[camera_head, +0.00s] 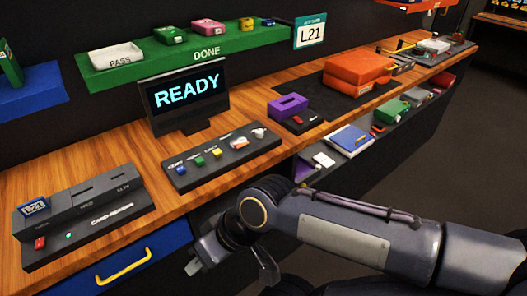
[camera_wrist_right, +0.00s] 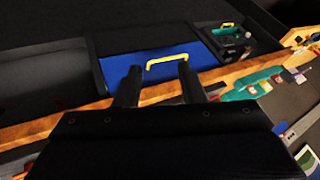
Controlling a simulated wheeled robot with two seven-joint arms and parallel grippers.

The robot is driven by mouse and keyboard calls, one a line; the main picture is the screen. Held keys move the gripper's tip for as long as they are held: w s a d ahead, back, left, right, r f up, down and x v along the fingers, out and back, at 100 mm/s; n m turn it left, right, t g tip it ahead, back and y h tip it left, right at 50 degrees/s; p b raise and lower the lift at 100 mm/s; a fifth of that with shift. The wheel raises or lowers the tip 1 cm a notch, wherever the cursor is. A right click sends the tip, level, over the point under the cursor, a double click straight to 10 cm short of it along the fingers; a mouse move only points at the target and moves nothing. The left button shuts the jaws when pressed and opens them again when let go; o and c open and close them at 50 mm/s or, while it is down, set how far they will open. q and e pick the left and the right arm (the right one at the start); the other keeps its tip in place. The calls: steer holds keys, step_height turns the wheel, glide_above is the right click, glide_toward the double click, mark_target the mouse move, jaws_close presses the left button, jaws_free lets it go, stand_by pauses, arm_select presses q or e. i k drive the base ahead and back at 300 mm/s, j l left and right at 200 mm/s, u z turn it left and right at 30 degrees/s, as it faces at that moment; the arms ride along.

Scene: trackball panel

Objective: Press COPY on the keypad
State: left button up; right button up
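The keypad (camera_head: 222,158) is a dark sloped panel on the wooden bench in front of the READY screen. It carries a row of small coloured buttons and a white ball at its right end. The blue button (camera_head: 180,169) is leftmost; its small label looks like COPY but is blurred. My right gripper (camera_head: 232,270) hangs in front of the bench edge, below and apart from the keypad. In the right wrist view its two fingers (camera_wrist_right: 159,68) stand apart with nothing between them. I cannot make out the keypad there. My left gripper is out of view.
A card reader (camera_head: 85,215) stands left of the keypad, above a blue drawer (camera_head: 146,262) with a yellow handle. The READY screen (camera_head: 187,92) stands behind. A purple object (camera_head: 288,106) and an orange case (camera_head: 358,70) lie to the right. A lower shelf holds several items.

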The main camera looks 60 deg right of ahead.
mark_target(180, 170)
steer(key=z, duration=1.65)
